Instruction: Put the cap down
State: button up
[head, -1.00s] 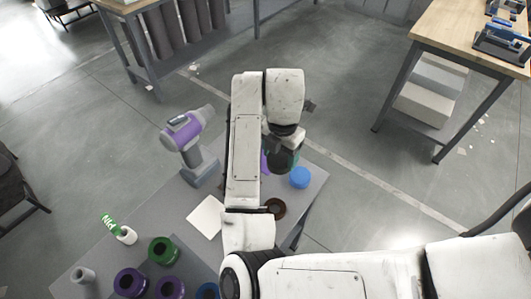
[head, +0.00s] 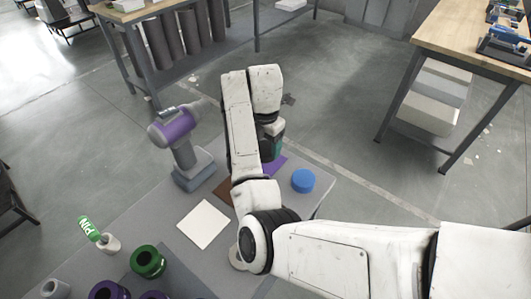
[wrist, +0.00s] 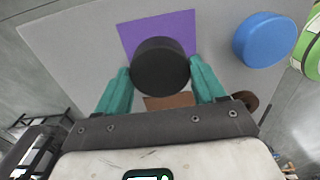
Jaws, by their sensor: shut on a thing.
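A round black cap (wrist: 160,64) is between the two teal fingers of my gripper (wrist: 162,82) in the wrist view. My gripper is shut on the cap and holds it over the grey table top (wrist: 75,45). A purple square (wrist: 182,25) lies behind the cap in that view; the gap between them cannot be judged. In the head view my gripper (head: 272,148) is at the far part of the table, by the purple square (head: 276,165). The cap is not clearly visible there, hidden by my gripper and arm.
A blue disc (head: 303,180) stands right of the purple square. A brown square (head: 224,190) and a white square (head: 203,223) lie to the left. A purple-grey drill (head: 178,140) stands upright at the table's left edge. Green and purple rings (head: 148,261) are at the near side.

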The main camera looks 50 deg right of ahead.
jog(key=shift+f, duration=1.25)
jog(key=shift+f, duration=0.15)
jog(key=o, duration=1.2)
jog(key=shift+c, duration=0.2)
notch_tip(320, 180, up, 12)
jog(key=p, duration=0.4)
